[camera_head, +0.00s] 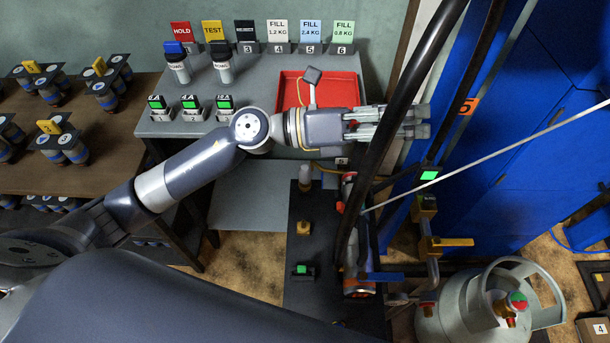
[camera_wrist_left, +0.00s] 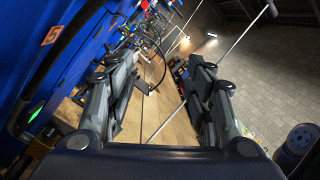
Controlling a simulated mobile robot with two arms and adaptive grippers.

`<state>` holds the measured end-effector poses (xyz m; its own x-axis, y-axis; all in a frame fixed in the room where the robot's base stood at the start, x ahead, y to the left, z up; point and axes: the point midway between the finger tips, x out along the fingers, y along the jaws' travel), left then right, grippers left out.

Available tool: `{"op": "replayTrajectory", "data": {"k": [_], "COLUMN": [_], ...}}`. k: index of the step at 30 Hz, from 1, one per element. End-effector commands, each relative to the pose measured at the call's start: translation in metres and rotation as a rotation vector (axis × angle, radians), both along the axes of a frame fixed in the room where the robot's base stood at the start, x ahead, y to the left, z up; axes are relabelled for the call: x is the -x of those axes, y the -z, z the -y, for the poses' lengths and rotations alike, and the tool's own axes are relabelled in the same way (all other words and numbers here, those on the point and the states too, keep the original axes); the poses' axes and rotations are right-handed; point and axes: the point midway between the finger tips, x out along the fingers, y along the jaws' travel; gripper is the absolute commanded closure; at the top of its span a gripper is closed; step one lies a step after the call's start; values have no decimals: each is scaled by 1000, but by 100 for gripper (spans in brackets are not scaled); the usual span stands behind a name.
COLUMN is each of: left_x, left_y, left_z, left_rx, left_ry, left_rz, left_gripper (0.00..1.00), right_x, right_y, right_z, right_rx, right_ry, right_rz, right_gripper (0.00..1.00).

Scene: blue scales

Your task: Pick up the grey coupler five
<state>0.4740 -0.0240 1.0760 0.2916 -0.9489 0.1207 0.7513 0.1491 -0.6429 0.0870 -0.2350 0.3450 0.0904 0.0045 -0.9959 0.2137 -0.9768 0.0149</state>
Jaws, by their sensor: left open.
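My left gripper (camera_head: 414,121) reaches in from the left, its fingers pointing right toward the blue scales. A thick black hose (camera_head: 408,80) crosses in front of its fingers in the head view. In the left wrist view the left gripper (camera_wrist_left: 163,75) has its fingers wide apart with nothing held between them. An orange sign marked 5 (camera_head: 467,106) is on the blue frame, and it also shows in the left wrist view (camera_wrist_left: 52,35). A greyish fitting with an orange ring (camera_head: 359,289) is low beside a dark bench; I cannot tell whether it is coupler five. My right gripper is out of view.
A red tray (camera_head: 345,92) lies on the grey table, partly under my left arm. A grey gas cylinder (camera_head: 470,310) stands at lower right. A thin pale rod (camera_head: 500,149) slants across the blue frame.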

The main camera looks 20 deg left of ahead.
Motion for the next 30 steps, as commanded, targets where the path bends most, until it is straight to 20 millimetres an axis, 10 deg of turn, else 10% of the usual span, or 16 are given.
{"op": "replayTrajectory", "data": {"k": [5, 9, 16, 30], "left_x": [0, -15, -33, -40], "left_y": [81, 133, 160, 212], "left_z": [-29, -97, -192, -188], "left_rx": [-543, -941, -1325, -1379], "left_ry": [193, 303, 382, 397], "left_rz": [230, 300, 283, 269], "left_gripper": [52, 52, 52, 52], "right_x": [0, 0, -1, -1], "right_y": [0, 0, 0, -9], "right_z": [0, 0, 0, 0], "right_rx": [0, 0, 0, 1], "right_ry": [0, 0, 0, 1], "right_rz": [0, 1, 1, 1], "right_gripper": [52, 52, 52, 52]}}
